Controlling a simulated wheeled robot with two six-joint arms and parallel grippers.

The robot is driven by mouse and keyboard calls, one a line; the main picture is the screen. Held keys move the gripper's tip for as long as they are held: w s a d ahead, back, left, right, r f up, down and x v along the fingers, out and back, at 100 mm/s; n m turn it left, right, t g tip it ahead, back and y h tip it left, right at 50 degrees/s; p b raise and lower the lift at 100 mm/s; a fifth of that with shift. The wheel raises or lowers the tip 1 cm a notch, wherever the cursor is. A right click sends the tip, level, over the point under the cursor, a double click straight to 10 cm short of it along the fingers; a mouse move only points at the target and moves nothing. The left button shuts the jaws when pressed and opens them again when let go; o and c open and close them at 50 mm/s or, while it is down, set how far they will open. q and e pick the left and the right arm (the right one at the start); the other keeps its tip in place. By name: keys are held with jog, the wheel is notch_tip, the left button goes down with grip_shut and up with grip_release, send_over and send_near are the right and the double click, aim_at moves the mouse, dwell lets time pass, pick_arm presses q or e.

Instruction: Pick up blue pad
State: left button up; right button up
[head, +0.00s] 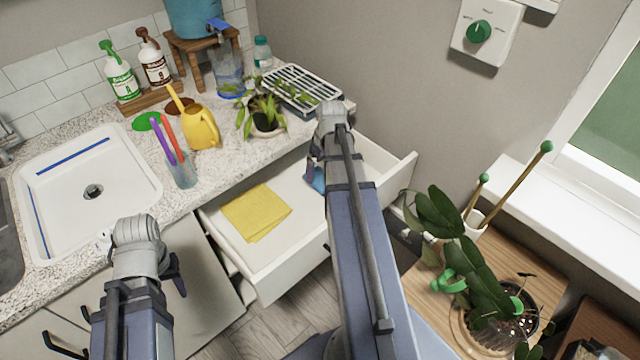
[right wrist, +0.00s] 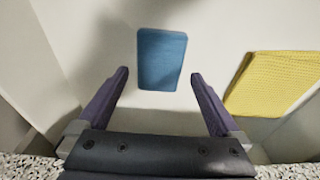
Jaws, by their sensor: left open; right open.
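The blue pad (right wrist: 162,59) lies flat on the white drawer floor, just beyond and between the fingertips of my right gripper (right wrist: 157,76) in the right wrist view. The right gripper is open and empty, with a gap to the pad. In the head view only a sliver of the blue pad (head: 316,180) shows, as my right arm covers the rest. My left gripper (head: 178,278) is low at the left, in front of the counter and away from the drawer. Its fingers are mostly hidden behind its wrist.
The open drawer (head: 275,278) also holds a yellow cloth (head: 256,212), to the right of the pad in the wrist view (right wrist: 277,84). The counter edge carries a potted plant (head: 265,118) and a yellow watering can (head: 200,127). A wooden table (head: 425,280) with plants stands at right.

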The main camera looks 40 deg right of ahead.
aim_at(320, 178)
jog(key=f+b, duration=0.2)
jog(key=f, duration=0.1)
jog(key=shift+w+f+b, duration=0.3)
jog(key=shift+f+b, duration=0.05)
jog(key=shift+b, duration=0.05)
jog(key=shift+r, duration=0.1)
jog(key=shift+c, duration=0.4)
jog(key=c, duration=1)
